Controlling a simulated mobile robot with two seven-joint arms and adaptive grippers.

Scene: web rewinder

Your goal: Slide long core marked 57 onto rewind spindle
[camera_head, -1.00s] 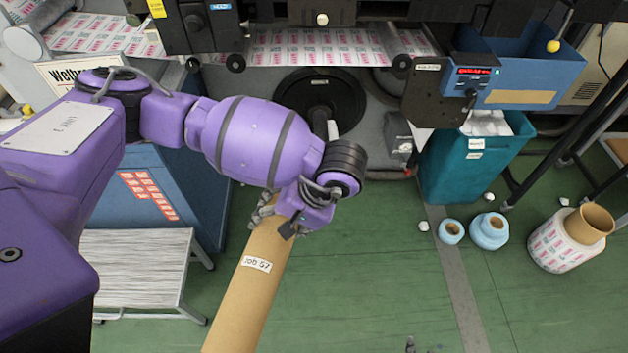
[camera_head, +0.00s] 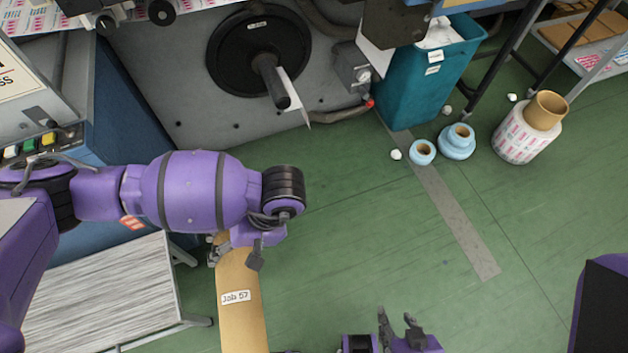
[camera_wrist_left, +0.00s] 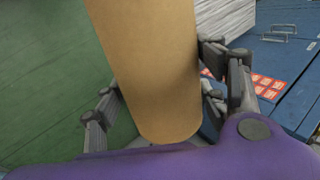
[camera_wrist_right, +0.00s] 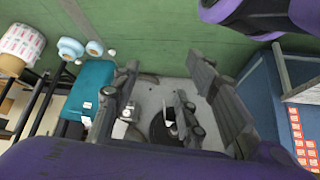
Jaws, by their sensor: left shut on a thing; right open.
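The long brown core (camera_head: 240,290) carries a label reading "Job 57" and runs down out of the bottom of the head view. My left gripper (camera_head: 233,252) is shut on its upper end; the left wrist view shows the core (camera_wrist_left: 155,70) between the fingers. My right gripper (camera_head: 398,325) is open and empty at the bottom of the head view, right of the core. The rewind spindle (camera_head: 272,80) sticks out bare from a black disc (camera_head: 235,50) on the grey machine face, above and apart from the core. The right wrist view shows the disc (camera_wrist_right: 160,128) beyond the open fingers.
A teal bin (camera_head: 420,80) stands right of the spindle. Blue rolls (camera_head: 456,143) and a printed roll (camera_head: 520,140) lie on the floor further right. A grey step (camera_head: 100,295) and a blue cabinet (camera_head: 150,110) are at left. The green floor in the middle is clear.

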